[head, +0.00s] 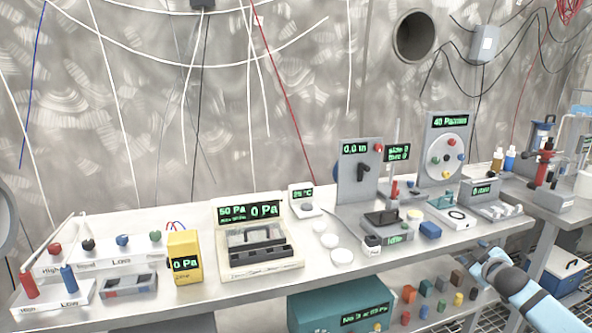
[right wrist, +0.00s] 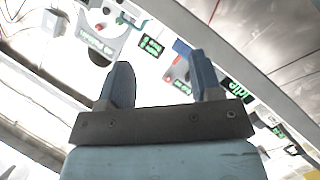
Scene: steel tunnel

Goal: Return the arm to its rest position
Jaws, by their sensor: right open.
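My right gripper (head: 484,262) is at the front right edge of the bench in the head view, with its light blue arm coming in from the lower right. In the right wrist view its two blue fingers (right wrist: 160,85) are spread apart with nothing between them. The gripper is apart from the objects on the bench. My left gripper and left arm do not show in either view.
The white bench (head: 200,289) carries a yellow meter (head: 185,258), a device with a 0 Pa display (head: 262,246) and several small instruments. A lower shelf holds a teal box (head: 340,306) and several coloured blocks (head: 426,289). A second table (head: 550,215) stands at the right.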

